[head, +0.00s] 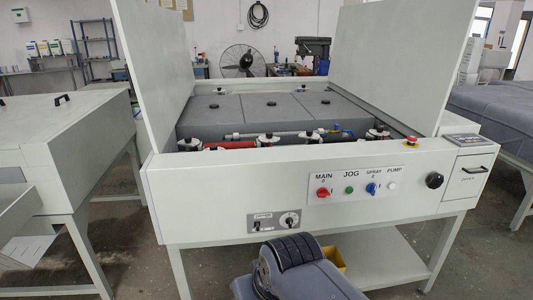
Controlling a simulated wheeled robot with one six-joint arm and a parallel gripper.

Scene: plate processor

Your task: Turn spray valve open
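A small blue-handled part, which looks like a valve (337,128), sits at the right end of a thin metal spray pipe (265,135) inside the open plate processor (230,195). It is too small to tell how its handle is turned. On the front panel (355,187), a blue knob (371,189) sits under the label SPRAY. A red knob (323,192) is under MAIN, a green button (349,190) under JOG and a white one (392,185) under PUMP. My gripper is not in view; only a grey and black part of my arm shows at the bottom.
The processor's two white side covers stand upright, left (152,70) and right (400,65). A red emergency button (411,142) is on the right rim, and a black round knob (434,180) is at the front right. Another white machine (70,150) stands at left.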

